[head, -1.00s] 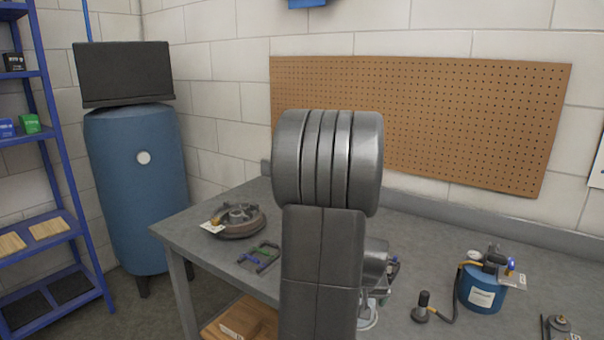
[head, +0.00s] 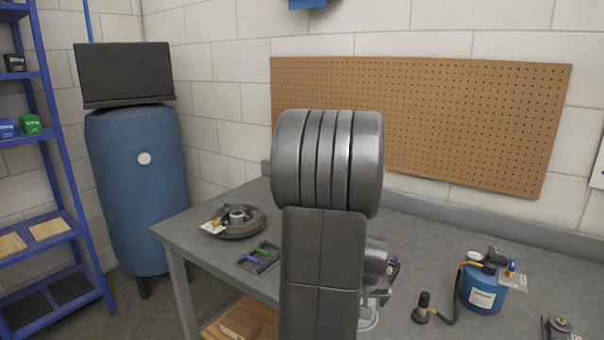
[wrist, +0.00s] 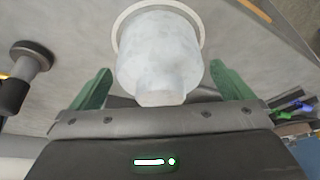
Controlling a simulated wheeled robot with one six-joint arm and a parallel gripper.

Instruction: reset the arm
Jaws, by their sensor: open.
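My arm stands upright in the middle of the head view and hides part of the bench. My gripper (wrist: 150,88) shows in the wrist view with its two green fingers spread wide apart. A pale, whitish cylindrical object (wrist: 160,55) with a narrower end sits in the picture between and beyond the fingers. I cannot tell whether it touches them. In the head view my gripper's fingers are hidden behind my arm.
The grey workbench (head: 420,240) holds a brake drum assembly (head: 235,220) at left, a small rack with green and blue items (head: 260,257), a dark knob-ended tool (head: 423,305) and a blue canister (head: 481,290). A blue tank (head: 135,190) and blue shelf (head: 75,200) stand left. A pegboard (head: 430,115) hangs behind.

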